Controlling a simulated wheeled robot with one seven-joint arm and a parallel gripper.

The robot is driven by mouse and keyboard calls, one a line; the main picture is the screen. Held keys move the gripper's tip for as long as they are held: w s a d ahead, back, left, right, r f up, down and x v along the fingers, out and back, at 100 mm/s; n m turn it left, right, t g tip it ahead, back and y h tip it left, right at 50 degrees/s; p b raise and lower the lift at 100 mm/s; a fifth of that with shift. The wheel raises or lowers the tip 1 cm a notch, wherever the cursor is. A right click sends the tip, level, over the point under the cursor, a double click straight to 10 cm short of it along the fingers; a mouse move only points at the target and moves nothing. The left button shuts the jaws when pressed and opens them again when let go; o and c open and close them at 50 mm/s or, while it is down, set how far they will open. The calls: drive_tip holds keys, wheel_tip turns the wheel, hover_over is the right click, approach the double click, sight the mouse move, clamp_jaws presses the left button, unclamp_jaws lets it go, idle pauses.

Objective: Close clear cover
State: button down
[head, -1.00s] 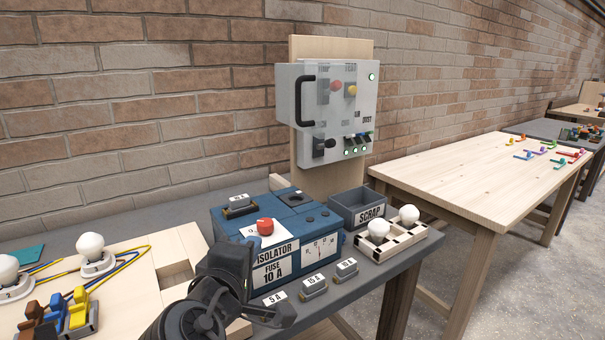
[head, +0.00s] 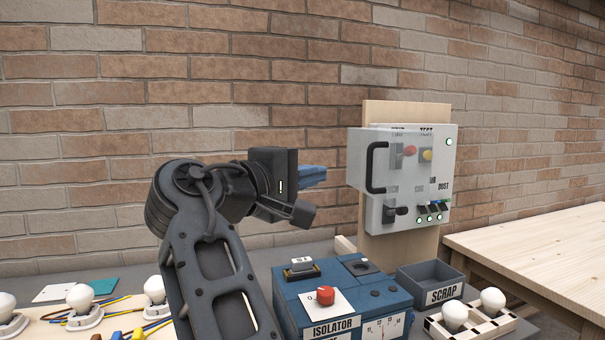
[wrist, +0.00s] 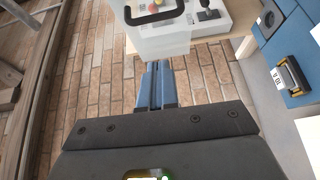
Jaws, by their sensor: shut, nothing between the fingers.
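The clear cover (head: 378,207) is a see-through panel with a black handle (head: 374,168) at its left edge. It hangs in front of the left part of the grey control box (head: 446,165), and a red and a yellow button show through it. It seems to stand out from the box face; how far is hard to tell. The cover (wrist: 160,42) and handle also show at the top of the wrist view. My gripper (head: 322,175) is shut and empty, left of the cover in the head view, with its blue fingers (wrist: 157,72) pointing toward the cover, apart from it.
Below stand the blue isolator box (head: 345,290) with a red knob (head: 326,294), a scrap bin (head: 430,279) and a white-bulb holder (head: 470,330). A brick wall (head: 250,90) is behind. The space between my fingers and the cover looks free.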

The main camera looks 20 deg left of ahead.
drive_tip(key=w+d+p, duration=0.2)
drive_tip(key=w+d, duration=0.3)
drive_tip(key=d, duration=0.1)
drive_tip(key=shift+w, duration=0.25)
